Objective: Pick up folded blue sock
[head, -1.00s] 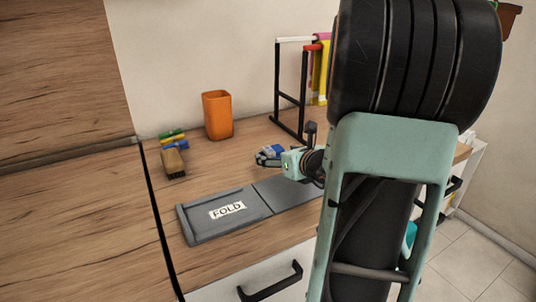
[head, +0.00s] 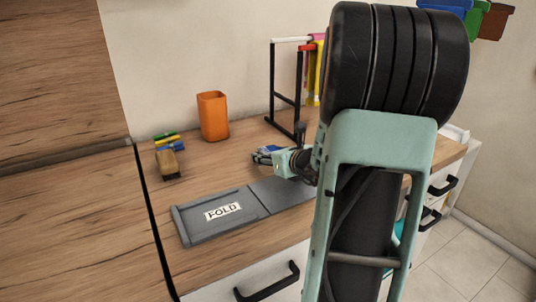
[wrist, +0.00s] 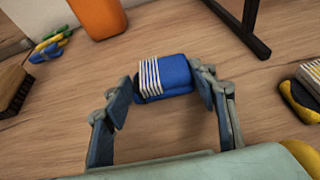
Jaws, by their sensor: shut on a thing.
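The folded blue sock (wrist: 172,78) has white stripes at its left end and lies on the wooden counter in the wrist view. My gripper (wrist: 165,88) has one finger on each side of it and is shut on it. The sock seems to be still at counter level. In the head view my gripper (head: 263,156) is low over the counter behind the grey fold board, and only a little of the blue sock shows beside the fingers.
The grey board (head: 195,233) marked FOLD lies in front. An orange cup (head: 213,117) and a black drying rack (head: 273,85) stand behind. A brush (head: 167,162) and coloured pegs (head: 168,137) lie left. A dark sock with yellow (wrist: 300,103) lies right in the wrist view.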

